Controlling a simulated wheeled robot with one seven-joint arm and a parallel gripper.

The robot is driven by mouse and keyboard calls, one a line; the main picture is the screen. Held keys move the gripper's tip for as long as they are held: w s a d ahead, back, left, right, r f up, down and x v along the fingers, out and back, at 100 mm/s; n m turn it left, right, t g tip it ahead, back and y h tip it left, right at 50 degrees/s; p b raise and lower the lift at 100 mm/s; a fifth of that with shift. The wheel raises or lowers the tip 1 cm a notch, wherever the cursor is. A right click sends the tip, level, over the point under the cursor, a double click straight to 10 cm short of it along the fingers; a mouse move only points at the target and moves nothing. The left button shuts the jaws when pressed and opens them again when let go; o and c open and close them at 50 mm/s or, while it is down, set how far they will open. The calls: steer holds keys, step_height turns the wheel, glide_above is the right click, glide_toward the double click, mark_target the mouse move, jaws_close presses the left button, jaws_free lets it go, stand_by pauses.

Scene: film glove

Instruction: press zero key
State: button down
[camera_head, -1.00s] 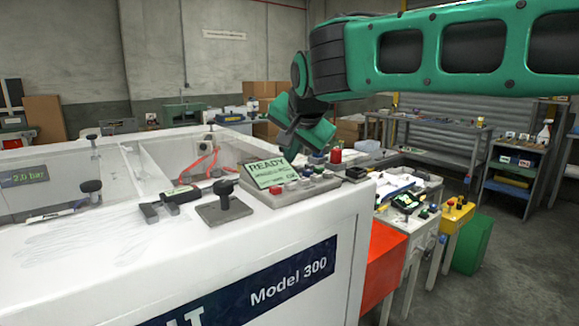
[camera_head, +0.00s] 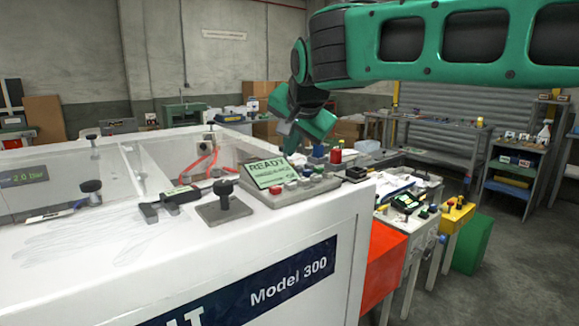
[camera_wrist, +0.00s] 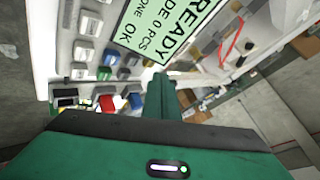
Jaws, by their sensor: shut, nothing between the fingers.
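The control panel (camera_head: 318,188) sits on the near right corner of the white machine, with a green display (camera_head: 270,172) reading READY. I cannot tell which is the zero key. My gripper (camera_head: 289,148) is shut and empty, pointing down behind the panel; its fingers (camera_wrist: 160,82) overlap the display's edge in the wrist view.
A red button (camera_head: 336,156) stands behind the panel. A cluttered bench (camera_head: 410,185) lies to the right. The floor at the right is clear.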

steer(key=shift+r, duration=2.45)
